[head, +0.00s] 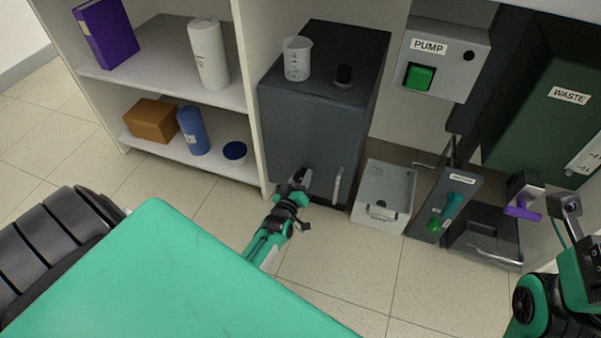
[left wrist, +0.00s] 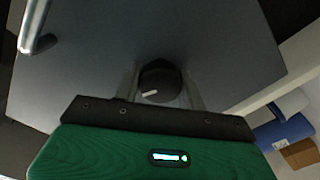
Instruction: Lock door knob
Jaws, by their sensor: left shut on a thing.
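The door is the dark grey front (head: 300,140) of the cabinet beside the shelves. My left gripper (head: 299,181) is low at this door, left of its bar handle (head: 338,186). In the left wrist view the round black door knob (left wrist: 160,78) sits between the two fingers of my left gripper (left wrist: 161,88), which is shut on it. A short white mark on the knob lies nearly level, tilted slightly, in that view. The knob is hidden by the gripper in the head view. The door looks closed. Part of my right arm shows at the lower right, but its fingers do not.
A beaker (head: 297,58) and a small black cap (head: 344,76) are on the cabinet top. A grey drawer-like box (head: 384,196) is right of the door, then a panel with a teal lever (head: 449,206). Shelves (head: 160,50) stand left. The tiled floor in front is open.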

